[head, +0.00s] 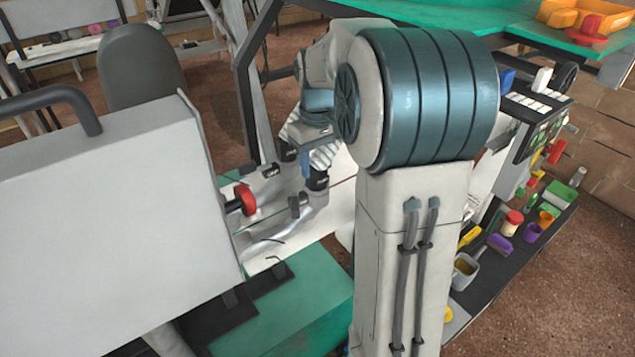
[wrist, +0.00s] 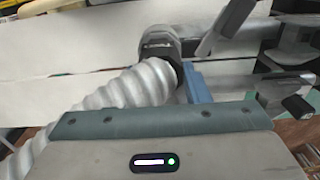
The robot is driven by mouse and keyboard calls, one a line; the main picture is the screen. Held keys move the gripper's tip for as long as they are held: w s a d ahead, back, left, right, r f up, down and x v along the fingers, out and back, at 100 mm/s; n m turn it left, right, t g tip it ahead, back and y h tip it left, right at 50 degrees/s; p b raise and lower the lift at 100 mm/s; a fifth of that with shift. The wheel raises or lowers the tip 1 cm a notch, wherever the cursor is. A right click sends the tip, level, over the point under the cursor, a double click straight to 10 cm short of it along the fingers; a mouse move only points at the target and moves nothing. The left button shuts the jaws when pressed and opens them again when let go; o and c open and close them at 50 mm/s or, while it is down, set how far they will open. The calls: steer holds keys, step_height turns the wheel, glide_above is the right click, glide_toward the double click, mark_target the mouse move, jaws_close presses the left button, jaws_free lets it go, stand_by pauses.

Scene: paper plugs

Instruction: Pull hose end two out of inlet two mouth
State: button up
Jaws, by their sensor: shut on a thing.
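A pale ribbed hose (wrist: 125,85) runs up from the lower left in the wrist view to a dark collared hose end (wrist: 160,48). My gripper (wrist: 188,82) is shut on this hose end, with a blue finger against its right side. In the head view, the ribbed hose (head: 324,155) and a dark collar (head: 317,181) show beside the blue finger, above a grey pipe (head: 314,203). The inlet mouth is not clearly visible, and I cannot tell whether the hose end is inside it or apart. No number marking is readable.
A red handwheel (head: 247,198) and dark-capped pipe stubs (head: 268,171) stand left of my gripper. A large grey cabinet (head: 110,200) fills the left. A dark clamp-like part (wrist: 297,102) is right in the wrist view. A shelf (head: 500,262) with coloured items lies right.

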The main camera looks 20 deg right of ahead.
steer(key=shift+r+p, duration=0.5)
steer(key=shift+r, duration=0.2)
stand_by(0.5)
steer(key=shift+r+p, duration=1.45)
steer(key=shift+r, duration=0.3)
steer(key=shift+r, duration=0.1)
steer(key=shift+r+p, duration=1.25)
steer(key=shift+r, duration=0.15)
steer(key=shift+f, duration=0.15)
